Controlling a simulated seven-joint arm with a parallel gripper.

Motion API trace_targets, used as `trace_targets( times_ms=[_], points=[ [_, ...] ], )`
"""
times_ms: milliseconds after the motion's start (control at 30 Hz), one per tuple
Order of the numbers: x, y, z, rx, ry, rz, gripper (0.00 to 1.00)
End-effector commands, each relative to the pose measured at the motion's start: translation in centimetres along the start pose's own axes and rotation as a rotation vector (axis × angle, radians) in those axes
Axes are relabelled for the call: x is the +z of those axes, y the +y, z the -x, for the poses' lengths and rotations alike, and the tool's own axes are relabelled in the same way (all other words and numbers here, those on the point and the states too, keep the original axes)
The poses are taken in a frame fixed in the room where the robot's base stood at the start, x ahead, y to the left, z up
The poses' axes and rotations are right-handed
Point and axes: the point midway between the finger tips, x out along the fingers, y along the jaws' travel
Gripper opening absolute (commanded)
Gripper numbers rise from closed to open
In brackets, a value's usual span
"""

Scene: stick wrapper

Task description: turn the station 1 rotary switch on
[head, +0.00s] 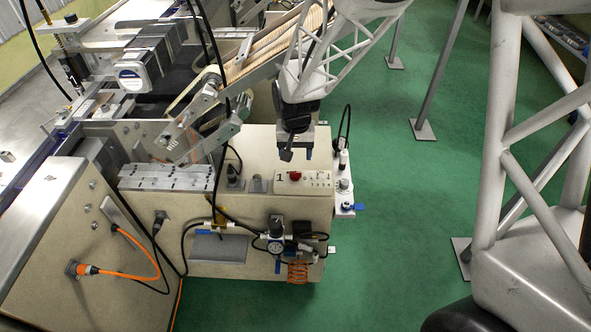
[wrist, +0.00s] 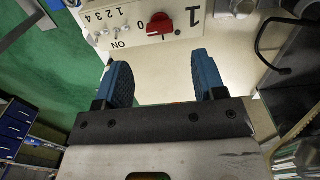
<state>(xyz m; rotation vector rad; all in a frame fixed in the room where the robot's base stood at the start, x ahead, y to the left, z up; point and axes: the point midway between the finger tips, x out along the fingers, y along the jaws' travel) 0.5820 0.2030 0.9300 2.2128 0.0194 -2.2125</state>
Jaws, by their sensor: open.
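The station 1 control panel sits on top of the cream machine housing, with a red rotary switch (head: 295,176) beside a printed "1". In the wrist view the red switch knob (wrist: 159,24) shows at the top, with "0" and "1 2 3 4" markings and small toggles to its left. The knob's exact setting is hard to tell. My gripper (head: 297,155) is above the panel in the head view, pointing down. In the wrist view its two blue fingers (wrist: 163,75) are apart with nothing between them, and the knob lies beyond their tips, untouched.
A small box with knobs (head: 345,187) stands at the housing's right edge. A ridged metal block (head: 165,177) lies to the left. Black cables hang near my arm. A gauge and orange coil (head: 297,271) are on the front face.

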Motion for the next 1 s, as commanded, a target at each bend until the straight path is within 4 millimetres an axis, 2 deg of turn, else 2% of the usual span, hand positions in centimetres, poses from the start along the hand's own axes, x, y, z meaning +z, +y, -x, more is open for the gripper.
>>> trace_targets(
  times_ms=[267, 700, 1000],
  points=[
    [0.1, 0.0, -1.9, 0.001, -0.003, 0.0, 0.64],
    [0.0, 0.0, -6.5, 0.0, -0.001, 0.0, 0.64],
    [0.0, 0.0, -7.6, 0.0, 0.0, 0.0, 0.64]
  ],
)
